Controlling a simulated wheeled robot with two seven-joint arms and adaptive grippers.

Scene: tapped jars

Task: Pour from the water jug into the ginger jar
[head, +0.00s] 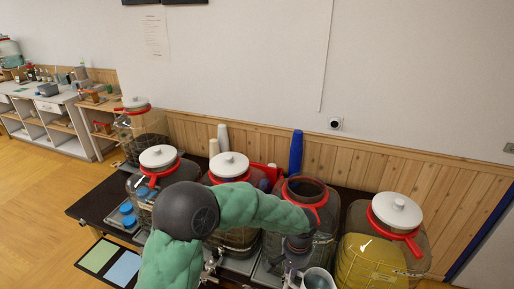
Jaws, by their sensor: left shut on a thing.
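My left arm, in a green sleeve, reaches across the front of a row of large glass jars. My left gripper (297,258) is shut on a pale jug (318,280), likely the water jug, at the bottom edge. The jug's rim shows; its lower part is cut off by the frame. Just behind them stands a jar with no lid (306,187), with a red collar and a dark open mouth. No label is readable, so I cannot tell for sure which jar is the ginger jar. My right gripper is not in view.
A lidded jar of yellow liquid (372,262) stands right of the open jar. More lidded jars (230,166) stand to the left on the dark table (92,207). Blue lids (127,208) lie at left. A blue roll (296,152) stands behind. A shelf unit (48,118) is far left.

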